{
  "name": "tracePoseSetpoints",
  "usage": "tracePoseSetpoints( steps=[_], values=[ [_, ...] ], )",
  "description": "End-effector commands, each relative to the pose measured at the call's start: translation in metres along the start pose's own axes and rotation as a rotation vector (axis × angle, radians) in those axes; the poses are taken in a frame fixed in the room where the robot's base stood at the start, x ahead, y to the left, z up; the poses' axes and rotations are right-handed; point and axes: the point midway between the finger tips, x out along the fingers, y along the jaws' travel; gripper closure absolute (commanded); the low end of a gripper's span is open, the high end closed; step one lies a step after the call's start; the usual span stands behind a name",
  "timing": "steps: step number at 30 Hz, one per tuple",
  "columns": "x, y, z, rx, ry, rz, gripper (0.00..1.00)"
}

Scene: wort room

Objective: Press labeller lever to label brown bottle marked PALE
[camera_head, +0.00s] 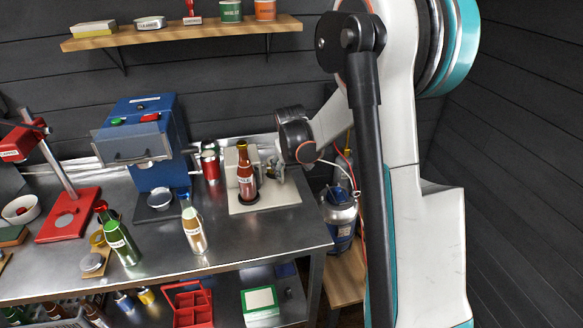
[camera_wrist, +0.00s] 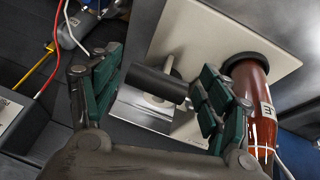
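The brown bottle (camera_head: 245,180) stands upright on the labeller's pale base plate (camera_head: 281,194), in front of its cream block. Pale lettering shows on its side, too small to read fully. In the wrist view the bottle (camera_wrist: 255,100) is at the right, just beyond my right finger. The labeller lever's dark cylindrical handle (camera_wrist: 158,85) lies between my fingers. My gripper (camera_wrist: 161,64) is open, its green-padded fingers apart. The handle's right end is close to the right finger; I cannot tell whether they touch. In the head view my gripper (camera_head: 279,168) is small at the labeller's right side.
A green bottle (camera_head: 122,243) and a bottle with a pale body (camera_head: 194,231) stand on the steel bench. A blue machine (camera_head: 150,140) and a red can (camera_head: 211,167) stand left of the labeller. A metal canister (camera_head: 340,211) with hoses is right of the bench.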

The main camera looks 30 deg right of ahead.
Motion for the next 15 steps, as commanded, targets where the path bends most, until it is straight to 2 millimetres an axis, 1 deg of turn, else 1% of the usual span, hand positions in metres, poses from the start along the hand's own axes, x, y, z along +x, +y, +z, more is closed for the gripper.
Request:
tracePoseSetpoints(
  steps=[1,2,3,5,6,8,15],
  values=[
    [-0.0001,-0.0001,0.0000,0.000,0.000,0.000,0.45],
    [-0.0001,-0.0001,0.0000,0.000,0.000,0.000,0.52],
    [-0.0001,-0.0003,-0.0001,0.000,0.000,0.000,0.61],
    [-0.0001,-0.0007,-0.0001,0.000,0.000,-0.001,0.75],
    [-0.0002,-0.0009,-0.0001,0.000,0.000,-0.001,0.84],
    [-0.0002,-0.0013,-0.0002,0.000,0.000,-0.002,0.86],
    [0.0000,-0.0028,-0.0002,0.000,0.002,-0.004,0.87]
  ],
)
